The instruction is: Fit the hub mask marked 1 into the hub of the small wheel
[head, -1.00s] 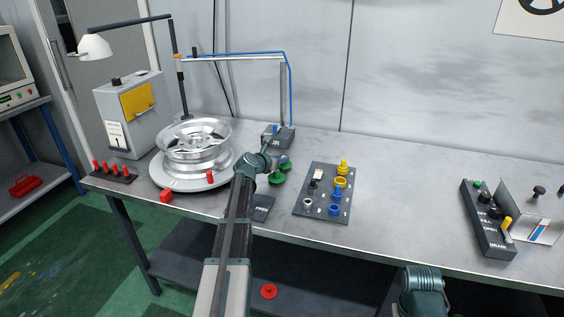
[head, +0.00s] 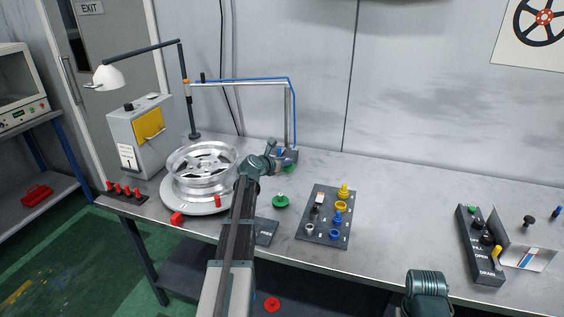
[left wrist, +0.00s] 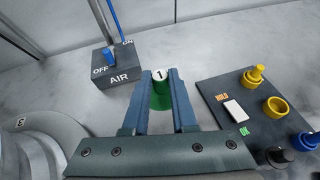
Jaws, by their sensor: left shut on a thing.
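My left gripper (head: 272,160) is shut on a green hub mask (left wrist: 161,97) whose white top is marked 1, seen between the fingers in the left wrist view. In the head view its green edge (head: 289,168) shows beside the gripper, near the air valve box. A silver spoked wheel (head: 202,170) lies flat on a round grey turntable (head: 178,205), left of my left gripper. Another green mask (head: 280,201) stands on the bench. My right arm shows at the lower right; its fingers are out of sight.
A dark board (head: 316,229) with yellow and blue parts lies right of the gripper. The AIR box (left wrist: 116,65) stands behind it, with a post and blue hose. Red pegs (head: 126,190) and a red block (head: 177,217) are near the turntable.

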